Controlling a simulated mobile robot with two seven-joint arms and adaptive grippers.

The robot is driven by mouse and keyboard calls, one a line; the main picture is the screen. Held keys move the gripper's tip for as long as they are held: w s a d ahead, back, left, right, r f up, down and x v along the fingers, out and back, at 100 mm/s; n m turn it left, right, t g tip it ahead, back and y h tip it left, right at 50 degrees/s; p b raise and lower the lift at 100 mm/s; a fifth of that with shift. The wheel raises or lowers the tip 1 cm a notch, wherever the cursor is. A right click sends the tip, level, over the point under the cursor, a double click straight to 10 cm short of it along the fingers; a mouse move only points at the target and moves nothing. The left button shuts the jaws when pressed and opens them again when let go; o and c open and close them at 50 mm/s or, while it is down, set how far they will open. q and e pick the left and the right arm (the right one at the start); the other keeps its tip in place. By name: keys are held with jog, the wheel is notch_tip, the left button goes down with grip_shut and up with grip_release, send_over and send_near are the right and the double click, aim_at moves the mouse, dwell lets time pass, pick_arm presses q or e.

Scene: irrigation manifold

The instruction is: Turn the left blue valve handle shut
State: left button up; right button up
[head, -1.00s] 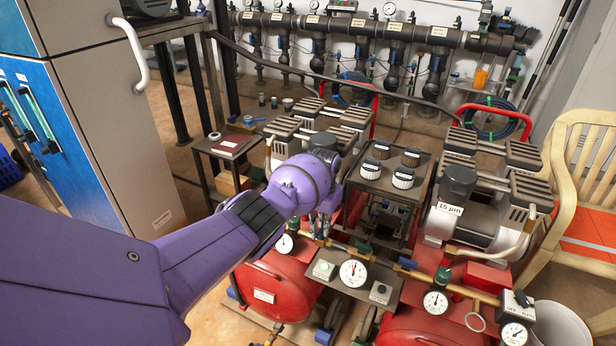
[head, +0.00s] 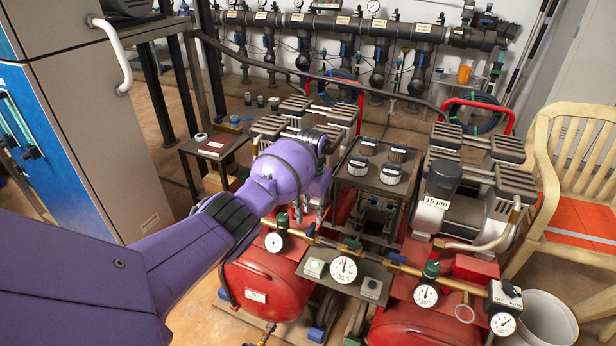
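A brass pipe (head: 345,248) runs across the two red compressors. A small blue valve handle (head: 310,230) sits on its left part, between the left gauge and the middle gauge. Another blue handle (head: 396,258) is further right on the same pipe. My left gripper (head: 302,211), on the purple arm, hangs with its fingers pointing down just above and behind the left blue handle. Its fingertips look apart with nothing between them, and I see no clear contact with the handle. The purple wrist hides part of the gripper. My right gripper is not in view.
Gauges (head: 343,269) stand along the pipe, close to the handles. A rack with several dark knobs (head: 388,172) is behind the gripper. A red tank (head: 262,290) is below. A wooden chair (head: 560,150) and a white bucket (head: 550,320) are at right.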

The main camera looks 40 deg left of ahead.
aim_at(311, 228)
pick_arm(q)
notch_tip(311, 228, up, 7)
jog(key=shift+f, duration=0.15)
dwell(0.5)
